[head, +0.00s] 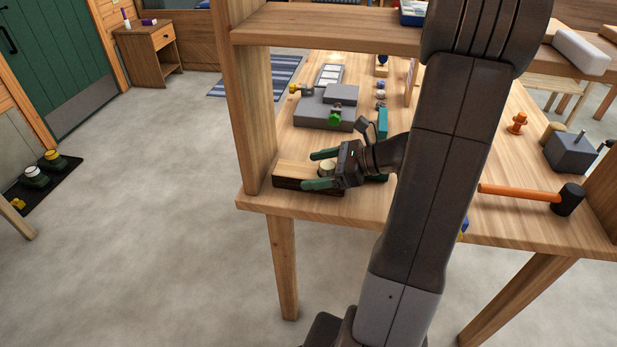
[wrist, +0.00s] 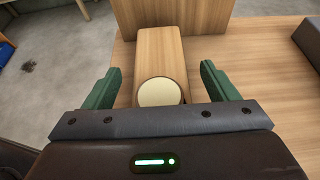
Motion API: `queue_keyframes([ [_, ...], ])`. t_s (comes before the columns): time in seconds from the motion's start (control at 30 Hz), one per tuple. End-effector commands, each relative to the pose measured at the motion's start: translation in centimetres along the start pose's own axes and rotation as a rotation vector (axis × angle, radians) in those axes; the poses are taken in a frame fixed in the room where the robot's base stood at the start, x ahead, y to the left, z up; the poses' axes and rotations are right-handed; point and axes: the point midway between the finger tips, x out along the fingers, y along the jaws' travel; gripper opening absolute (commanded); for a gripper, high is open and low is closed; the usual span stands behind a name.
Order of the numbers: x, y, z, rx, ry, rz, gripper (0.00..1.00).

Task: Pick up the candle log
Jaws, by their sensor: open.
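The candle log (head: 293,168) is a pale wooden block with dark bark sides, lying at the near left corner of the workbench, beside its upright. In the wrist view the log (wrist: 163,52) points away from me, with a round cream candle (wrist: 159,92) set in its near end. My gripper (head: 309,170) is open, with its green fingers spread on either side of the log's near end. In the wrist view a gap shows between each finger and the log, so my gripper (wrist: 160,78) holds nothing. My gripper body hides the log's nearest edge.
The wooden upright (head: 256,120) stands just beyond the log. A grey stepped block (head: 325,108) with a green knob lies further back on the bench. A mallet with an orange handle (head: 520,192) lies to the right. A shelf (head: 330,32) spans above.

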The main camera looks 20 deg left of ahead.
Motion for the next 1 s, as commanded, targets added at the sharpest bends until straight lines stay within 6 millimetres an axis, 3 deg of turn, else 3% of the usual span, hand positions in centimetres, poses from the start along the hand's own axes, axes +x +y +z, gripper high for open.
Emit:
queue_keyframes([
  [0.17, 0.0, 0.0, 0.0, 0.0, 0.0, 0.0, 0.78],
  [0.43, 0.0, 0.0, 0.0, 0.0, 0.0, 0.0, 0.26],
  [0.77, -0.4, 0.0, 0.9, -0.002, -0.001, 0.0, 0.26],
  [1.0, -2.1, 0.0, 5.0, -0.007, 0.0, -0.002, 0.26],
])
